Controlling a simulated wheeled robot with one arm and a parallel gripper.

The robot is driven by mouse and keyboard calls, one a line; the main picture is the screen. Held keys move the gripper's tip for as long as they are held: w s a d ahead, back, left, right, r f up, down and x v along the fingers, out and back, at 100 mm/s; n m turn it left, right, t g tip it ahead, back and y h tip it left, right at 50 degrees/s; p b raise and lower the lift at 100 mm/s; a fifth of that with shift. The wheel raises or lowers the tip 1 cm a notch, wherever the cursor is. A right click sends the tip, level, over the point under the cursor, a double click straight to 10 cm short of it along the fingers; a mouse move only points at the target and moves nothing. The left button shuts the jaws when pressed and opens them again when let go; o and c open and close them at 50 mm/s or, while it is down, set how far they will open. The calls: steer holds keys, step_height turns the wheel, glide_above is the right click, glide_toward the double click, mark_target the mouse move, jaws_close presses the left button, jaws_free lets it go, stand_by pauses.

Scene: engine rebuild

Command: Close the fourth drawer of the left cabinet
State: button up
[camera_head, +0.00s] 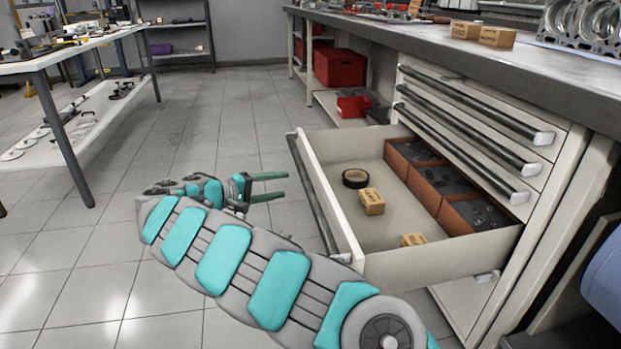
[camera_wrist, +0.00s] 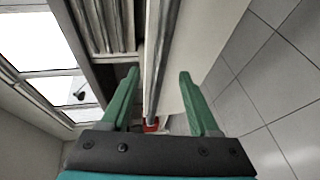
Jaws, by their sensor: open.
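The cabinet (camera_head: 575,165) stands at the right in the head view, with three shut drawers above one open drawer. The open fourth drawer (camera_head: 440,262) is pulled far out to the left. Its front carries a long dark handle bar (camera_head: 312,190). My gripper (camera_head: 286,185) is open and empty, just left of the drawer front, with its green fingers pointing towards it. In the wrist view my gripper (camera_wrist: 160,75) shows both fingers apart, with a long bar and pale panel edge beyond and between them. I cannot tell whether anything touches.
The drawer holds a black tape roll (camera_head: 355,178), small cardboard boxes (camera_head: 371,201) and brown bins (camera_head: 410,152) of dark parts. A workbench top (camera_head: 420,38) runs above. Red crates (camera_head: 339,68) stand behind. The tiled floor (camera_head: 190,120) at left is clear up to another table (camera_head: 75,50).

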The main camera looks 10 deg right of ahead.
steer(key=x, duration=0.7)
steer(key=shift+w, duration=0.25)
steer(key=shift+d+f, duration=0.1)
steer(key=shift+f, duration=0.05)
jaws_close()
stand_by(1.2)
